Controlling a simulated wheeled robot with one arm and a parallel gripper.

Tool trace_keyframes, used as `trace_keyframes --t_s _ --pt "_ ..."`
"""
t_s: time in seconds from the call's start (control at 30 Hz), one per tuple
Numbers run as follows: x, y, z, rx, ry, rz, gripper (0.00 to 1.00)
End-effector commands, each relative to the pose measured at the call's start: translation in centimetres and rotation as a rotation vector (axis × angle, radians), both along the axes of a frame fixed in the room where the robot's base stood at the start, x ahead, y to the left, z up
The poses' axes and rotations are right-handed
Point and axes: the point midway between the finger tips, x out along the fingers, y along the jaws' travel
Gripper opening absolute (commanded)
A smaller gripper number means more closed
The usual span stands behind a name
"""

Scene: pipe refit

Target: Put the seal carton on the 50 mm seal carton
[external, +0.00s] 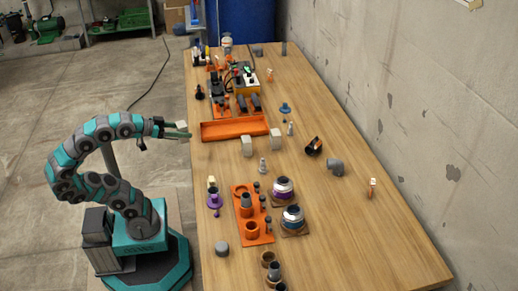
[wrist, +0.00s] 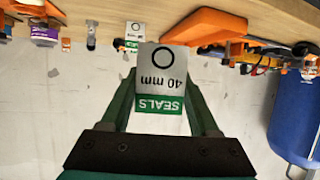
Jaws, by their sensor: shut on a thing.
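My gripper (external: 182,130) is shut on the seal carton (wrist: 170,72), a small white box with a green band; in the wrist view its face reads "40 mm" and "SEALS", upside down. In the external view the held carton (external: 181,125) shows pale at the fingertips, in the air near the table's left edge. Two whitish cartons stand on the table, a left one (external: 246,147) and a right one (external: 276,139), apart from each other and to the right of my gripper. Their labels cannot be read there, so I cannot tell which is the 50 mm seal carton. A carton (wrist: 134,32) also shows behind the held one in the wrist view.
An orange tray (external: 234,130) lies behind the two cartons. A grey cone-like part (external: 262,166) stands in front of them. An orange fixture plate (external: 240,190) with cups and pipe fittings (external: 283,189) fill the nearer table. The table's right side is mostly free.

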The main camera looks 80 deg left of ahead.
Motion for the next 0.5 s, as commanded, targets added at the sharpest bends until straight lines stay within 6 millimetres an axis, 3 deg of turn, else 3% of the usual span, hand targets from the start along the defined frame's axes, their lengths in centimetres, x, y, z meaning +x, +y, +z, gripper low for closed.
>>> trace_keyframes --t_s 0.03,0.2,0.5 --pt "1.5 0.1 0.9 0.004 0.007 0.029 0.06" --pt "5.0 0.1 2.4 0.006 0.003 0.103 0.06" --pt "8.3 0.0 3.1 0.009 -0.002 0.156 0.06"
